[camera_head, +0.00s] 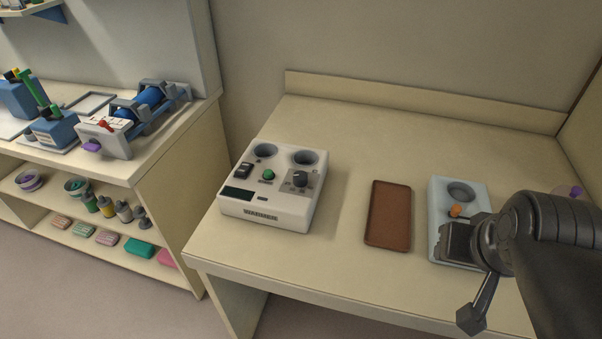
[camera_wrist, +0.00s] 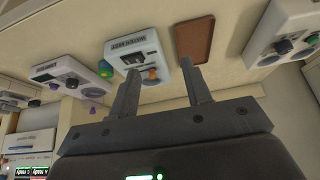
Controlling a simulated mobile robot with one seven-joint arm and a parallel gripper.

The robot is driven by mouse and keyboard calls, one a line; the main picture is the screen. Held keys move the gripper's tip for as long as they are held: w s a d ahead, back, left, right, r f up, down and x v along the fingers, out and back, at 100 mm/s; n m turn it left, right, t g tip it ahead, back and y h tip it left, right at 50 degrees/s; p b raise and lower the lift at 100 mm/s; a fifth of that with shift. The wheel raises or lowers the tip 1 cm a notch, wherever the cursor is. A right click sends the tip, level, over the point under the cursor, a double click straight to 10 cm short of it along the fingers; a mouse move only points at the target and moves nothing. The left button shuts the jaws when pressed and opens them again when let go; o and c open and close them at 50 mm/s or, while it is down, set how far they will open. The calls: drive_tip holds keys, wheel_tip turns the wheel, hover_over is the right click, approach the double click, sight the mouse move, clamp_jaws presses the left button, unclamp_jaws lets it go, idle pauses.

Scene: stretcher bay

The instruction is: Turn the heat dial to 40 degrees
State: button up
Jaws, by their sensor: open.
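The white warmer box (camera_head: 262,205) stands on the left part of the table in the head view. Its heat dial (camera_head: 300,179) is a dark round knob on a grey plate; its scale is too small to read. A green button (camera_head: 268,174) and a dark display (camera_head: 238,194) are beside it. In the wrist view, part of the warmer (camera_wrist: 268,36) shows at the upper right, with the dark dial (camera_wrist: 285,46). My gripper (camera_wrist: 158,70) is open and empty, its two fingers apart. It is well to the right of the warmer in the head view, near the pale blue-grey box.
A brown tray (camera_head: 388,215) lies between the warmer and a pale blue-grey box with an orange knob (camera_head: 456,211), which my arm partly covers. A shelf unit (camera_head: 170,175) with tools stands at left. The table back (camera_head: 400,125) is clear.

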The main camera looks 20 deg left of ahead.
drive_tip(key=shift+o, duration=0.9)
drive_tip(key=w+a+r+m+g, duration=0.1)
drive_tip(key=w+a+r, duration=0.3)
drive_tip(key=w+a, duration=0.2)
drive_tip(key=shift+w+m+g, duration=0.3)
drive_tip(key=shift+w, duration=0.7)
drive_tip(key=m+g, duration=0.4)
drive_tip(key=m, duration=0.1)
hover_over(300, 175)
wheel_tip(300, 175, down, 5)
wheel_tip(300, 175, down, 10)
drive_tip(key=shift+a+r, duration=0.1)
drive_tip(key=c, duration=1)
drive_tip(key=shift+o, duration=0.2)
drive_tip(key=shift+h, duration=0.3)
